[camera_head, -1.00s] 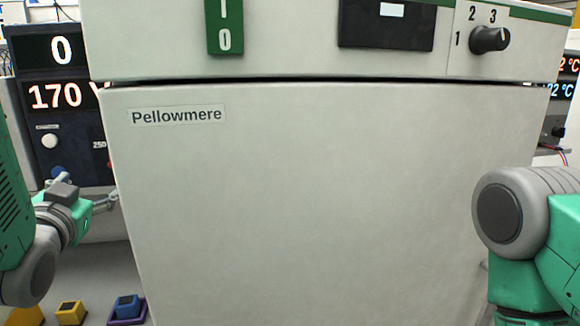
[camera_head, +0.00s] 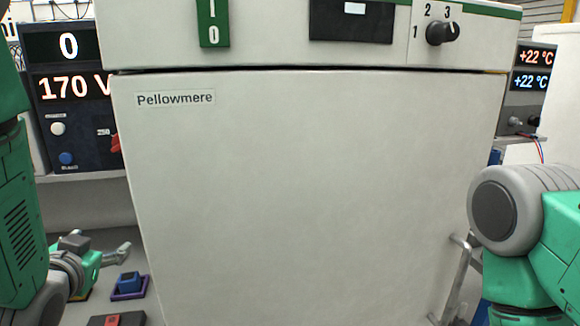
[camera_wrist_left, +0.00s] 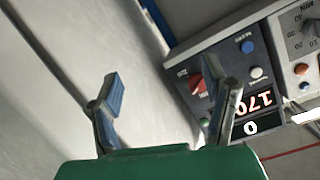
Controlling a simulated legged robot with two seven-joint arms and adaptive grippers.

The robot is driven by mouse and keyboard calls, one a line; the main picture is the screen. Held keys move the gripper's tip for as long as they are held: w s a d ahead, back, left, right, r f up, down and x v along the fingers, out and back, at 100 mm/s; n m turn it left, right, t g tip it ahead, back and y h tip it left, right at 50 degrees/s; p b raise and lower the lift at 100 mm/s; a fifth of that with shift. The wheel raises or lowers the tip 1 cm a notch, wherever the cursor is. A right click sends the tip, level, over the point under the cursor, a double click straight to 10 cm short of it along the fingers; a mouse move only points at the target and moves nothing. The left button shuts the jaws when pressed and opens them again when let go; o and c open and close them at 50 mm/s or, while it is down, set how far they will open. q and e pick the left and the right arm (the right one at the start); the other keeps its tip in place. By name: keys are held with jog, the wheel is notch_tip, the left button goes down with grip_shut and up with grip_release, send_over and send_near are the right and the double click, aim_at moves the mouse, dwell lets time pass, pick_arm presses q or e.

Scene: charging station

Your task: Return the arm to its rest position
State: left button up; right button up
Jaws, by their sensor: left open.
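My left arm comes in from the left in the head view. My left gripper (camera_head: 122,256) is low at the left, beside the lower left of the white cabinet, with no object seen in it. In the left wrist view its two fingers (camera_wrist_left: 165,110) stand wide apart and empty. My right arm (camera_head: 515,225) shows at the right edge as a grey joint and green links. The right gripper is out of view.
The white Pellowmere cabinet (camera_head: 310,190) fills the middle, with a knob (camera_head: 440,33) at its upper right. A dark meter panel (camera_head: 75,110) reading 0 and 170 V stands at left. A blue block in a purple tray (camera_head: 130,293) lies below. A metal handle (camera_head: 458,275) is at lower right.

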pick_arm(q)
jog(key=s+d+f+g+h+b, duration=0.1)
jog(key=s+d+f+g, duration=0.15)
jog(key=s+f, duration=0.65)
jog(key=s+d+f+g+h+b, duration=0.1)
jog(key=s+f+g, duration=0.25)
jog(key=f, duration=1.05)
jog(key=s+d+f+g, duration=0.1)
jog(key=s+f+g, duration=0.3)
jog(key=s+f, duration=0.3)
jog(key=s+d+f+n+g+h+b, duration=0.1)
jog(key=s+d+f+g, duration=0.1)
jog(key=s+f, duration=0.5)
jog(key=s+g, duration=0.1)
jog(key=s, duration=0.4)
jog(key=shift+d+g, duration=0.15)
jog(key=shift+g, duration=0.25)
jog(key=shift+w+f, duration=0.1)
jog(key=shift+w, duration=0.15)
